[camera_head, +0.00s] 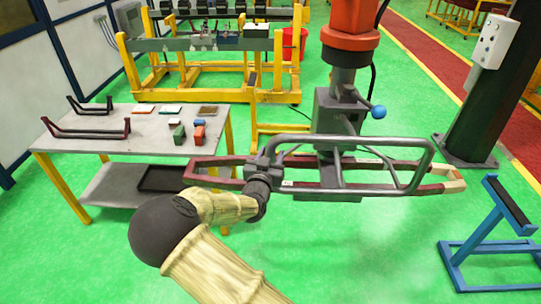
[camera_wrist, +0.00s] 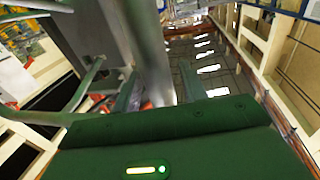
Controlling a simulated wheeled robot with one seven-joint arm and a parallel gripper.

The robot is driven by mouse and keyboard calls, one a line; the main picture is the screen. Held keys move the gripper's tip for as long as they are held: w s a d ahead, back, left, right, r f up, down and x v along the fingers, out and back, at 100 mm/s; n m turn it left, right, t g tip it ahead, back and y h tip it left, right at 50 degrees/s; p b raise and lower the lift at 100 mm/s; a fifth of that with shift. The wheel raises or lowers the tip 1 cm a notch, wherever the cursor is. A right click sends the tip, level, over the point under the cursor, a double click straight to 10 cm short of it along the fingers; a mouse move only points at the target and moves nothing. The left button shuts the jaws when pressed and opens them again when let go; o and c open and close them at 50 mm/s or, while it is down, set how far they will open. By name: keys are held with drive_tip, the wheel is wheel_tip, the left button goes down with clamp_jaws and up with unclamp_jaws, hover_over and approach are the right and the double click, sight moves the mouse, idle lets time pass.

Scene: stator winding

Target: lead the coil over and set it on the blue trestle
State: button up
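The coil (camera_head: 442,187) is a long, dark red flat loop with a pale right end. It hangs level from the hoist's grey lifting head (camera_head: 338,112), in the middle of the head view. A grey tubular handle frame (camera_head: 350,138) sticks out from this head in front of the coil. My gripper (camera_head: 264,170) is at the left end of the handle frame and looks shut on its bar. In the wrist view a blurred grey bar (camera_wrist: 147,45) runs between the green fingers. The blue trestle (camera_head: 470,252), with a black top pad, stands at the lower right, apart from the coil.
A grey worktable (camera_head: 110,143) with dark brackets and small blocks stands at left. A yellow-framed rack (camera_head: 200,75) is behind. A dark post (camera_head: 478,105) with a white control box rises at the right, behind the trestle. Green floor is clear between coil and trestle.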

drive_tip(key=shift+w, duration=0.1)
clamp_jaws()
idle(0.4)
idle(0.3)
drive_tip(key=shift+c, duration=2.3)
unclamp_jaws()
clamp_jaws()
